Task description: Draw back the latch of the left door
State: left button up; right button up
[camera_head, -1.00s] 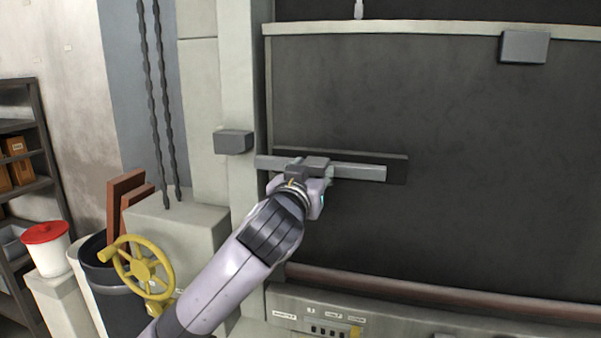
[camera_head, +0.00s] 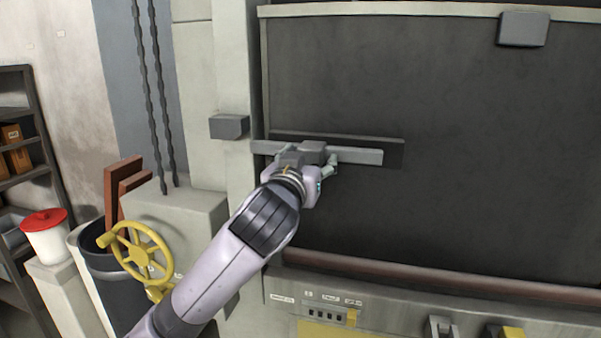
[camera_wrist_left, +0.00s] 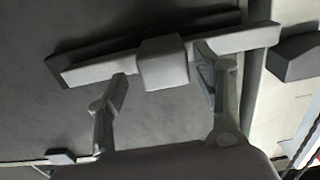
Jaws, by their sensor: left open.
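The latch is a pale grey bar (camera_head: 360,156) lying across a dark backing plate (camera_head: 394,150) on the dark door (camera_head: 450,130). Its left end overlaps the pale door post. A square block (camera_head: 313,147) stands out from the bar; it also shows in the left wrist view (camera_wrist_left: 163,63). My left gripper (camera_head: 308,164) is at this block. In the left wrist view its two fingers (camera_wrist_left: 164,78) are open, one on each side of the block, with visible gaps. My right gripper is in no view.
A grey box (camera_head: 229,127) juts from the post left of the bar. A yellow handwheel (camera_head: 140,252) stands below left, near my arm. A brown rail (camera_head: 430,279) and a control panel (camera_head: 335,314) run under the door.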

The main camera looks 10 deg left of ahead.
pick_arm(q)
jog(key=s, duration=1)
jog(key=shift+s+a, duration=0.2)
jog(key=shift+s, duration=0.05)
